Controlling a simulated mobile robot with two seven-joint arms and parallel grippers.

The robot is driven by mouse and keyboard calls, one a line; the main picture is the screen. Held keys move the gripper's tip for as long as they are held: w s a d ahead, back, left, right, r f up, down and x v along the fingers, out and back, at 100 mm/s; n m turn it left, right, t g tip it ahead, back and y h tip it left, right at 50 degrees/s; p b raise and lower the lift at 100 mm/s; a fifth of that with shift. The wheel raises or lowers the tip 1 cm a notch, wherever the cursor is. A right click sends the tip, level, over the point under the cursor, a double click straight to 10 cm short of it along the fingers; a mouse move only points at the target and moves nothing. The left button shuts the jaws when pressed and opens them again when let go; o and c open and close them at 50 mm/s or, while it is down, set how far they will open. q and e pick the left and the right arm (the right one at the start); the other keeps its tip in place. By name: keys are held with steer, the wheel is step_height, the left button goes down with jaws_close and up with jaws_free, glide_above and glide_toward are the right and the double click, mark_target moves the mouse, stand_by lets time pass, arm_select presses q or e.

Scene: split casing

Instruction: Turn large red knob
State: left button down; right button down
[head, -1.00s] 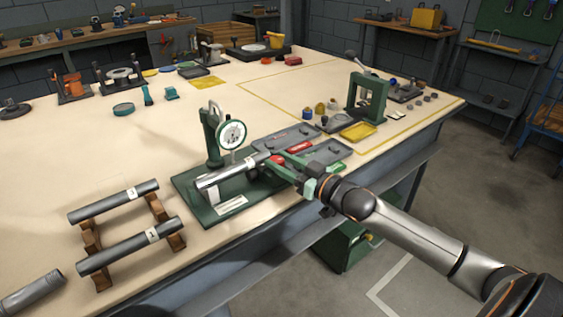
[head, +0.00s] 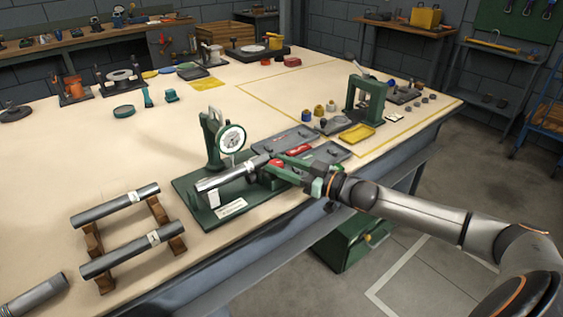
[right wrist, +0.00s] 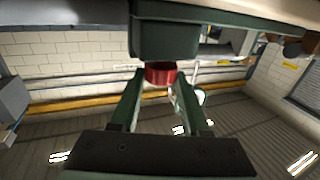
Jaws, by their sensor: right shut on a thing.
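A large red knob (right wrist: 160,70) shows in the right wrist view beneath a dark green block, between the fingers of my right gripper (right wrist: 159,80). In the head view the knob (head: 276,163) is a small red patch at the right end of a green fixture (head: 205,212). My right gripper (head: 281,168) reaches it from the right and is shut on it, though finger contact is hard to see. The fixture carries a grey tube (head: 222,180) and a round dial gauge (head: 231,138). The knob's turn angle cannot be read. My left gripper is not in view.
A grey tray (head: 330,152) with a red item (head: 299,150) lies behind my right gripper. Two grey tubes rest on wooden cradles (head: 160,212) at the left. A green press (head: 366,97) and yellow tray (head: 357,133) stand at the right. The table's middle left is clear.

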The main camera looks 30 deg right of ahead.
steer(key=shift+w+r+n+g+y, duration=0.1)
steer(key=shift+n+g+y, duration=0.3)
steer(key=shift+y, duration=0.25)
steer(key=shift+w+r+n+g+y, duration=0.1)
steer(key=shift+n+g+y, duration=0.2)
steer(key=shift+n+y, duration=0.3)
steer(key=shift+d+g+y, duration=0.1)
steer(key=shift+g+y, duration=0.2)
steer(key=shift+y, duration=0.05)
steer(key=shift+s+f+n, duration=0.1)
steer(key=shift+f+n, duration=0.05)
steer(key=shift+n, duration=0.15)
steer(key=shift+c, duration=1.9)
jaws_free()
